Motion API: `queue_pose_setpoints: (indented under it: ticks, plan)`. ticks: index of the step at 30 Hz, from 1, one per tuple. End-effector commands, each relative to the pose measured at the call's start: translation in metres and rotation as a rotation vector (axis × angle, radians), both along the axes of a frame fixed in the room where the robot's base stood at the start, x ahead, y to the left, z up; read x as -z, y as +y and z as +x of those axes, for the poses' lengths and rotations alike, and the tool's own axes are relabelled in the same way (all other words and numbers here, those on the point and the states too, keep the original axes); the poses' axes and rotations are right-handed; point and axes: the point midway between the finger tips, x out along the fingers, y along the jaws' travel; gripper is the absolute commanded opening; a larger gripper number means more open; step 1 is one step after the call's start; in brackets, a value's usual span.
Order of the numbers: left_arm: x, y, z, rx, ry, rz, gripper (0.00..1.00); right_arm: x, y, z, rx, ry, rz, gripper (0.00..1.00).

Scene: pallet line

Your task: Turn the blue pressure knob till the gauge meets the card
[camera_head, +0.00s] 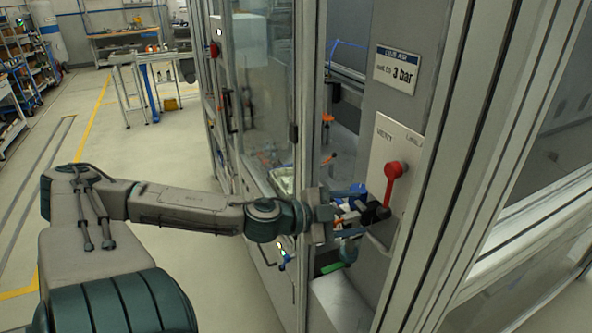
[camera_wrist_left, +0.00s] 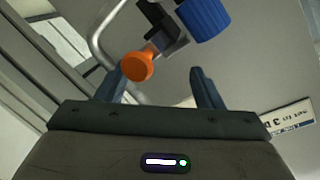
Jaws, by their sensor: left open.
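The blue knob (camera_wrist_left: 203,18) is ribbed and shows at the top of the left wrist view, beyond the right-hand finger and outside the jaws. My left gripper (camera_head: 357,214) is open and empty, close to the fittings on the grey panel; its fingers also show in the wrist view (camera_wrist_left: 157,82). An orange round knob (camera_wrist_left: 137,68) appears beyond the gap, by the left-hand finger. The card (camera_head: 397,70) reads "set to 3 bar"; part of it shows upside down in the wrist view (camera_wrist_left: 290,118). I cannot make out the gauge face. My right gripper is out of view.
A red lever (camera_head: 393,180) sits on a light plate marked "VENT", just right of my gripper. A metal frame post (camera_head: 437,170) stands right of the panel. A glass door (camera_head: 258,90) is left of the opening.

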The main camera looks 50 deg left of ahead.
Motion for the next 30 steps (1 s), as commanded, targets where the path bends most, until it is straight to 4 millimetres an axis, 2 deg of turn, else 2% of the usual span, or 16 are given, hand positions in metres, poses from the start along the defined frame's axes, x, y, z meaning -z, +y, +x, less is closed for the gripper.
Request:
queue_pose_setpoints:
  ticks: [11, 18, 30]
  plan:
    - [0.041, 0.026, -0.012, -0.266, 0.035, -0.094, 0.61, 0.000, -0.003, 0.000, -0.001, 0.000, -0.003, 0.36]
    - [0.080, 0.045, -0.022, -0.428, 0.099, -0.128, 0.61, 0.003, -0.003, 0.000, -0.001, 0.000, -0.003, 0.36]
    - [0.155, 0.076, -0.031, -0.598, 0.213, -0.143, 0.61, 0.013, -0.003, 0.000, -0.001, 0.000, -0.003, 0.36]
